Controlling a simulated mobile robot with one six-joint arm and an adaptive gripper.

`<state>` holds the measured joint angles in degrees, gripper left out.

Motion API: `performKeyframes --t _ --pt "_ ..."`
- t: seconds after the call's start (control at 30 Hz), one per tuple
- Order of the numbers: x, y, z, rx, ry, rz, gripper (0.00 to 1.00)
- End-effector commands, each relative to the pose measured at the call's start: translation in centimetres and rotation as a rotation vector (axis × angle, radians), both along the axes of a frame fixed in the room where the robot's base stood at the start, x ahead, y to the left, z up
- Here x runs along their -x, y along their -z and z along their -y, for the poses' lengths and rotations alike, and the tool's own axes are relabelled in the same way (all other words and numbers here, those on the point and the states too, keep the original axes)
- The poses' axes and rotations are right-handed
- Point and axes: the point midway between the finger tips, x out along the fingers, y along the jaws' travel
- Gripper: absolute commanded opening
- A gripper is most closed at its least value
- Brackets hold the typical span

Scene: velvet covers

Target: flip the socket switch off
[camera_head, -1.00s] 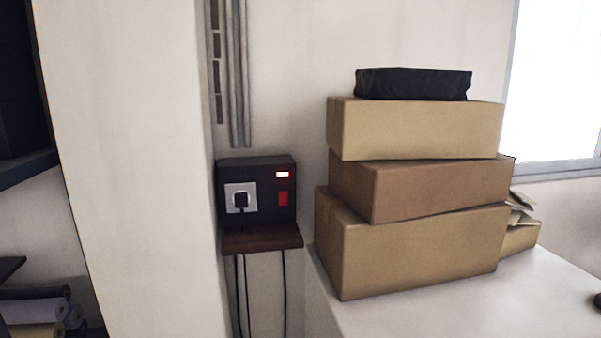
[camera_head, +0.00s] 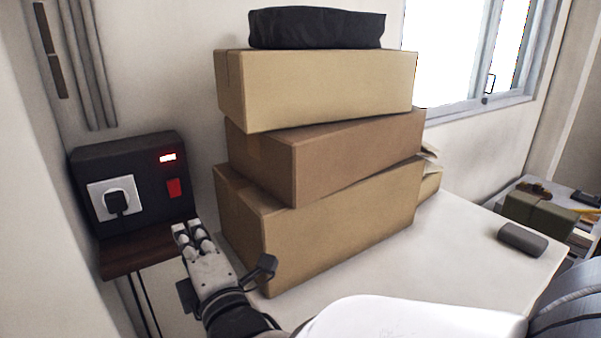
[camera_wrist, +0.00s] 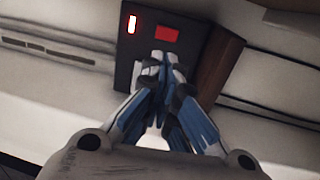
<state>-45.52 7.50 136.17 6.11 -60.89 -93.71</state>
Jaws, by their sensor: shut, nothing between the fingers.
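The socket box (camera_head: 148,205) is a dark unit on the wall at the left in the head view. It carries a white socket plate with a black plug (camera_head: 117,202), a red switch (camera_head: 174,188) and a lit red indicator (camera_head: 167,158). My gripper (camera_head: 187,232) is shut and empty, below and slightly right of the switch in that view. In the wrist view the shut fingertips (camera_wrist: 163,62) point at the box, close to the red switch (camera_wrist: 166,34). The lit indicator (camera_wrist: 132,23) shows beside it. I cannot tell whether the fingertips touch the box; the plug is hidden there.
A brown wooden shelf (camera_head: 140,250) is under the box, with cables hanging below. Stacked cardboard boxes (camera_head: 330,235) stand close to the right on a white table (camera_head: 475,240), a black bag (camera_head: 315,28) on top. A dark grey object (camera_head: 522,240) lies farther right.

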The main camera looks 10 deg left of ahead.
Motion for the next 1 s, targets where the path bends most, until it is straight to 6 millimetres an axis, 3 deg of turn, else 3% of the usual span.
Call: performKeyframes --t 0.47,1.0 --pt "-0.9 -0.2 -0.7 0.000 0.001 -0.002 0.00" --pt "-8.9 -1.5 -7.5 0.000 0.001 -0.002 0.00"
